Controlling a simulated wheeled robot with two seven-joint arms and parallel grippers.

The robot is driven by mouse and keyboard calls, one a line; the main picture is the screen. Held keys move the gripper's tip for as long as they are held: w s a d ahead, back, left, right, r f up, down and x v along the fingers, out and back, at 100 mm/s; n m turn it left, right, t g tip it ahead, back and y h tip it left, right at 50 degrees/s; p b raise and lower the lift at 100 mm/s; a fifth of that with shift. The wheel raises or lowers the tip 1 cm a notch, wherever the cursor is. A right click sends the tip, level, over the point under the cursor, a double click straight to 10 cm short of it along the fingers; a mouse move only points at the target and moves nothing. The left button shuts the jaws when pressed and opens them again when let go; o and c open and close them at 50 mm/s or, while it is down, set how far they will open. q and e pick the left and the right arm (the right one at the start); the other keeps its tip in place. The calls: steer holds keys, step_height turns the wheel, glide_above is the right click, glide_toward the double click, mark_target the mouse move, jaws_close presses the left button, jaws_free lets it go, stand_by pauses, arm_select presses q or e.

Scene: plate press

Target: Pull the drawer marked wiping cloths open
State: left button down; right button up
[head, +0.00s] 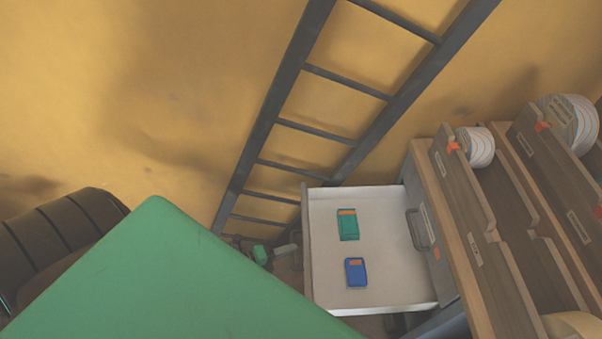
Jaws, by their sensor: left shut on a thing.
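A white-lined drawer (378,287) stands pulled out from the lower right cabinet, its front panel at the left. A green packet (348,231) and a blue packet (356,272), each with an orange patch, lie flat inside. The writing on the drawer's front faces away from view, so I cannot read its mark. My left gripper (291,251) is at the outer side of the drawer front, small and partly hidden, and is shut on the drawer's handle. The handle itself is hard to make out. My right gripper is not in view.
The wooden cabinet (463,262) has another front above the open drawer, with a grey handle (413,229). A dark ladder (294,73) stands against the yellow wall (200,70) behind the drawer.

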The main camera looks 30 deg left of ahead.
arm_select(q)
steer(key=shift+s+a, duration=0.25)
steer(key=shift+a, duration=0.15)
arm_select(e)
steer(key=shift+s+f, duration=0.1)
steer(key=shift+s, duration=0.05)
arm_select(q)
steer(key=c, duration=1.5)
jaws_free()
